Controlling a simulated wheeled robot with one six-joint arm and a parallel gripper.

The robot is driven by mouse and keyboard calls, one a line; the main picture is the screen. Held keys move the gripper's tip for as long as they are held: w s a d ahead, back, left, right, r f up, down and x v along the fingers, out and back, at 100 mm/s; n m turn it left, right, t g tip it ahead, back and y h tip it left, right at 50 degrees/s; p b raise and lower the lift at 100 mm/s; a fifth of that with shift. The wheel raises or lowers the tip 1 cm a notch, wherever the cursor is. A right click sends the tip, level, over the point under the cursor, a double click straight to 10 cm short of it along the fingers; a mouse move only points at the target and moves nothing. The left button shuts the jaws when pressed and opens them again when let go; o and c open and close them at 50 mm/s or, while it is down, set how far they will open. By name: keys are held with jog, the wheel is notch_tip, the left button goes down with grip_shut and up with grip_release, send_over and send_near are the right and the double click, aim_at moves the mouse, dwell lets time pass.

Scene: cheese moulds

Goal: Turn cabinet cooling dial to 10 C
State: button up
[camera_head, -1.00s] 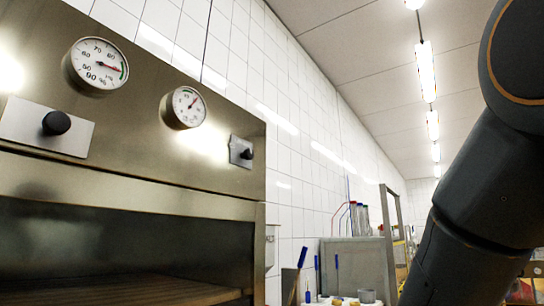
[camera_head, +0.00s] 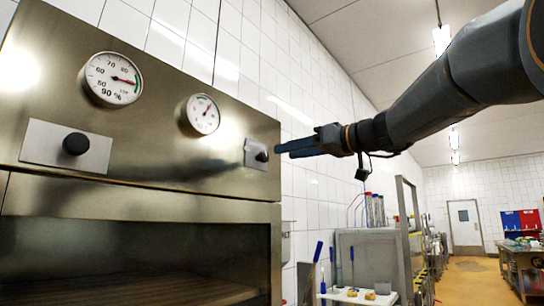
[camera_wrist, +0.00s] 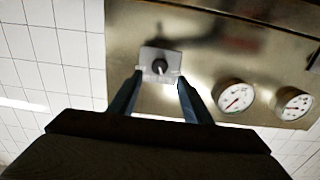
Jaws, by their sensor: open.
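The cabinet (camera_head: 150,215) is brushed steel with two black knobs on pale plates. The right knob (camera_head: 262,156) sits beside the smaller round gauge (camera_head: 203,114); it also shows in the wrist view (camera_wrist: 159,67), with this gauge (camera_wrist: 236,97) to its right. The left knob (camera_head: 76,144) is below the larger percent gauge (camera_head: 113,79). My gripper (camera_head: 278,150) is open and points at the right knob from the right. In the wrist view its fingers (camera_wrist: 158,82) stand either side of the knob's plate. I cannot tell whether they touch the knob.
A white tiled wall (camera_head: 320,130) runs behind the cabinet. A small white table (camera_head: 358,296) with blue-handled tools and small items stands lower right, beside a grey box (camera_head: 370,258). An open aisle (camera_head: 465,275) lies at the far right.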

aim_at(266, 157)
jog(key=p+x, duration=0.3)
jog(key=x, duration=0.4)
jog(key=shift+f, duration=0.1)
jog(key=c, duration=1.1)
